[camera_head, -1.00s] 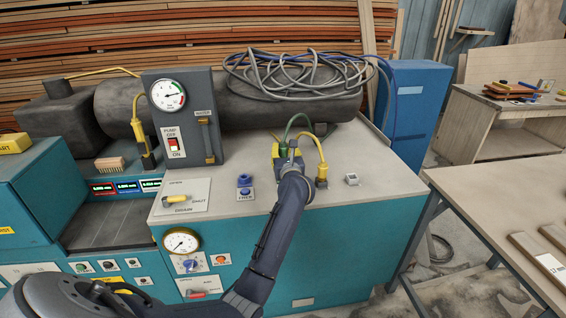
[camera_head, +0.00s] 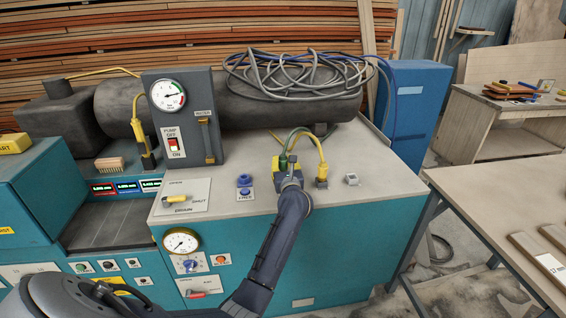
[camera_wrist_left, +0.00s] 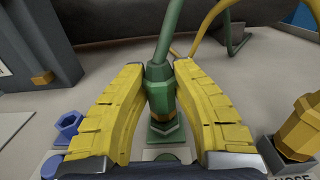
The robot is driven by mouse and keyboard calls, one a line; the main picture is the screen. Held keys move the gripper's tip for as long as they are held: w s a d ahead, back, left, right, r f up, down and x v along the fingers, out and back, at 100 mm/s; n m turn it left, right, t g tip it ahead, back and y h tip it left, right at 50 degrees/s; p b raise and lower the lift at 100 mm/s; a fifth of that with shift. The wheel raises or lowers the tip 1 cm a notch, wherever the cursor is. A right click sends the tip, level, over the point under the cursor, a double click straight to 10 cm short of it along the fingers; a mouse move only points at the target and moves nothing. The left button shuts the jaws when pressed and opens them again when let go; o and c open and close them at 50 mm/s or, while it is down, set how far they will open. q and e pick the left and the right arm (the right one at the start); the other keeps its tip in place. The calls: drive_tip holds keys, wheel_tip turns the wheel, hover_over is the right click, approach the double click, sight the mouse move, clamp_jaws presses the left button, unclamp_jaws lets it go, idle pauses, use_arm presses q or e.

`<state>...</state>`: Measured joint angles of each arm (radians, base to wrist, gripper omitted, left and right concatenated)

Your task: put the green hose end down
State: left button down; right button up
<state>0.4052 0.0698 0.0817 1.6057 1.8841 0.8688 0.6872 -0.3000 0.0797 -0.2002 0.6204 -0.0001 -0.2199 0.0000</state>
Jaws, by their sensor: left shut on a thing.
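The green hose end (camera_wrist_left: 160,92) is between the yellow finger pads of my left gripper (camera_wrist_left: 162,100), which is shut on it. It stands about upright, with its hose rising from the top. Its lower end is at a green fitting (camera_wrist_left: 165,132) on the bench top; I cannot tell whether it is seated there. In the head view, the green hose (camera_head: 289,143) arches behind my left gripper (camera_head: 288,172), which hides most of the hose end. My right gripper is not in view.
A yellow hose end (camera_head: 322,170) stands close to the right; it also shows in the wrist view (camera_wrist_left: 298,130). A blue fitting (camera_head: 245,181) is to the left. The gauge panel (camera_head: 183,115) rises further left.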

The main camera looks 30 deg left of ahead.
use_arm(q)
drive_tip(key=shift+f, duration=0.15)
drive_tip(key=c, duration=1.1)
unclamp_jaws()
